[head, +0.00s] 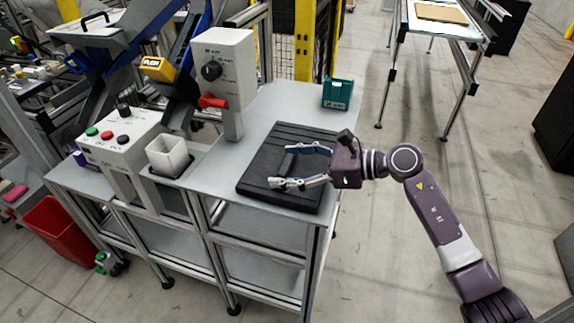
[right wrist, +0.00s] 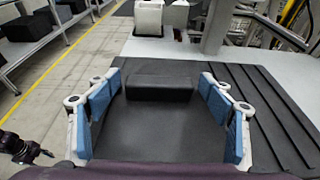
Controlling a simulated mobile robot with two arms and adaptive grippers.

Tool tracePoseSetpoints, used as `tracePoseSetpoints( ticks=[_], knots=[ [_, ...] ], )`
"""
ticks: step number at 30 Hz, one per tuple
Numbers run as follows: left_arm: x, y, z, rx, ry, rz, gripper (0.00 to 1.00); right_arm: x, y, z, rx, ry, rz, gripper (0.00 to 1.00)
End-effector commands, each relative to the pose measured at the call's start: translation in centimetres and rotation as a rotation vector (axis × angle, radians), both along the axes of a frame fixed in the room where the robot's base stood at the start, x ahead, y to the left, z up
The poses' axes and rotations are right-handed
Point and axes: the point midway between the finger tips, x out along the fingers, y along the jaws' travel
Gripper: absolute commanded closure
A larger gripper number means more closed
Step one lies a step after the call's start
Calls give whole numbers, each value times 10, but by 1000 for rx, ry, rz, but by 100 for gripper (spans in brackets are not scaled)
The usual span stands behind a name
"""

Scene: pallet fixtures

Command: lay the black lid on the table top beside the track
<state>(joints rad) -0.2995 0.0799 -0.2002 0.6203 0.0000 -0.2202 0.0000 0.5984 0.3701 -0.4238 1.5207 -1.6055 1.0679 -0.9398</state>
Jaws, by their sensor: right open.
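The black lid (head: 262,176) looks like a flat, dark, ribbed slab lying on the grey table top (head: 222,158). A raised dark block (right wrist: 160,88) stands on it in the right wrist view; I cannot tell whether slab and block are one piece. My right gripper (head: 280,166) is open just above the slab, its blue-padded fingers on either side of the block with gaps. It also shows in the right wrist view (right wrist: 161,84). I cannot clearly pick out a separate track. My left gripper is not in view.
A teal bin (head: 338,94) stands at the back right of the table. A white control post (head: 222,70) with a red handle, a white cup (head: 167,155) and a button box (head: 122,145) stand left. Bare table lies between post and slab.

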Motion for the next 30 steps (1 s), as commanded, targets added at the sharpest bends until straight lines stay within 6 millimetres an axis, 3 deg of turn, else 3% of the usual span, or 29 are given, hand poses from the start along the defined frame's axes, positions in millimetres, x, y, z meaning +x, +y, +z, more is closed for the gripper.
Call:
tracePoseSetpoints(
  ticks=[5,18,30],
  knots=[
    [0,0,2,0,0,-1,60,-4,-17,6,-2,0,-3,26],
    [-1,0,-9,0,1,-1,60,-31,-96,31,-2,-1,-2,26],
    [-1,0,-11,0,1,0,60,-36,-109,38,1,0,0,26]
  ],
)
